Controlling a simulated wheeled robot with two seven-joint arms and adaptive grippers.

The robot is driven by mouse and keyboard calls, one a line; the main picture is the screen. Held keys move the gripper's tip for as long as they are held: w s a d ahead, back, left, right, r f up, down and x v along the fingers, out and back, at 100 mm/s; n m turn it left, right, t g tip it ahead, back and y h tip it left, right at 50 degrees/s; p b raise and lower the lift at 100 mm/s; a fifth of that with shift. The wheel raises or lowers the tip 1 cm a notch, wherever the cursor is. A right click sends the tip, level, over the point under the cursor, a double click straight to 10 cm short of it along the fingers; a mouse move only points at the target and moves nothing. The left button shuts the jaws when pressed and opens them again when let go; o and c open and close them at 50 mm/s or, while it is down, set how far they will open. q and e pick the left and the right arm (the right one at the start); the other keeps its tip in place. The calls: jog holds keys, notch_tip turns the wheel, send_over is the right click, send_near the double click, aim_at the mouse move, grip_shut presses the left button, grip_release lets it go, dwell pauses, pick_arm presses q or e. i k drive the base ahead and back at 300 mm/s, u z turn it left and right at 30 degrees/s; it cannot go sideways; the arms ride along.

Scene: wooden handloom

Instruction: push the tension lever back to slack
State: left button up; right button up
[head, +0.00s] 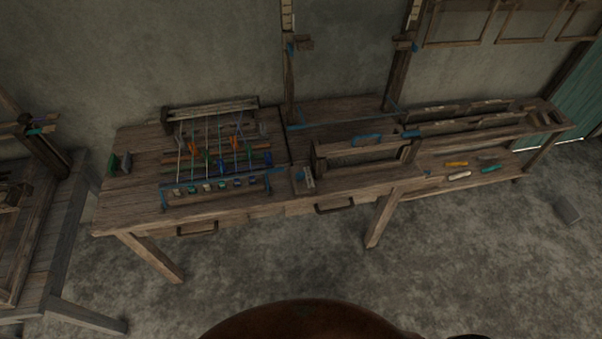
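A wooden loom bench (140,207) stands in the middle of the head view. A small wooden block with a pale upright piece (309,180) sits near its front edge, right of the threads. Blue-gripped parts (367,139) lie on the wooden frame to the right, and another blue piece (411,133) is beside it. I cannot tell for sure which of these is the tension lever, or how it is set. Neither of my grippers is in view.
Several strung threads with coloured shuttles or pegs (220,150) cover the bench's left part. Two posts (397,75) rise at the back. A low shelf (432,182) at right holds coloured tools. Another wooden frame (62,235) stands at left. The floor (480,260) in front is clear.

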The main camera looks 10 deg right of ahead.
aim_at(300, 176)
jog(key=k, duration=1.35)
jog(key=z, duration=0.55)
jog(key=i, duration=1.6)
jog(key=u, duration=0.55)
